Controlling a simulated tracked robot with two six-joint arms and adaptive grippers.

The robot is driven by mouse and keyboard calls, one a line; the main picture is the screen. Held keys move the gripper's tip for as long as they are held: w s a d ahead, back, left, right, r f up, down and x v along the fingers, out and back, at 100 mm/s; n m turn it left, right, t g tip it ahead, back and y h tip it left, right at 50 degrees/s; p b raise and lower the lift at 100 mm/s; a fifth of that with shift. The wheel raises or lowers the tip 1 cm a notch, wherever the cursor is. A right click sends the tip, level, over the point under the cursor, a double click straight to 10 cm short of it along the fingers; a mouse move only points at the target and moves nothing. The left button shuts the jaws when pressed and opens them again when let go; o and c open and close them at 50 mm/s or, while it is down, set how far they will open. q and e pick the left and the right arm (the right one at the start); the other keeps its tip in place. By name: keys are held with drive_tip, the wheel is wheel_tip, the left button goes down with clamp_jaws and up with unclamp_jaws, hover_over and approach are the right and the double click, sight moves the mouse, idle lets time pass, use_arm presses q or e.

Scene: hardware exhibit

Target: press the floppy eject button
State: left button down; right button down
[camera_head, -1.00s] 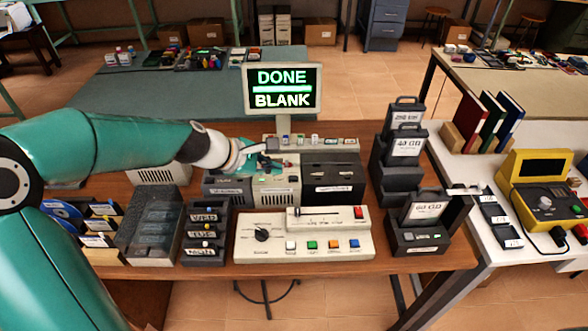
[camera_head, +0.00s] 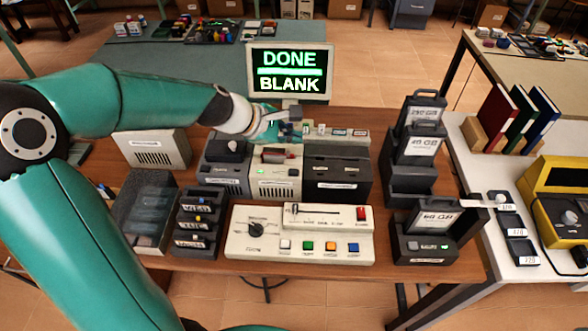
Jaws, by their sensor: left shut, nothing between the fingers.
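The beige drive unit (camera_head: 274,184) stands mid-table between two dark units, with a small green light on its front and a dark slot with a reddish piece on top. I cannot make out which small part is the eject button. My left gripper (camera_head: 293,114) is shut and empty. In the picture it is above and behind the drive unit, in front of the monitor's foot, and appears clear of the drive's top. Its wrist hides part of the area behind the drives. My right gripper is not in view.
The monitor (camera_head: 289,71) reads "DONE" and "BLANK". A control panel (camera_head: 299,246) with a knob, slider and coloured buttons lies in front of the drives. Dark disk holders (camera_head: 408,170) stand to the right. A row of small labelled items (camera_head: 336,132) sits behind the drives.

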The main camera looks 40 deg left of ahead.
sight(292, 172)
use_arm(q)
wheel_tip(292, 172, down, 8)
drive_tip(key=b, duration=0.8)
drive_tip(key=shift+s+f, duration=0.1)
drive_tip(key=shift+f, duration=0.15)
idle(0.7)
drive_tip(key=shift+f+b, duration=0.35)
drive_tip(key=shift+f+b, duration=0.4)
drive_tip(key=shift+f, duration=0.05)
idle(0.7)
drive_tip(key=shift+r, duration=0.1)
drive_tip(key=shift+r+p, duration=0.75)
drive_tip(key=shift+p, duration=0.1)
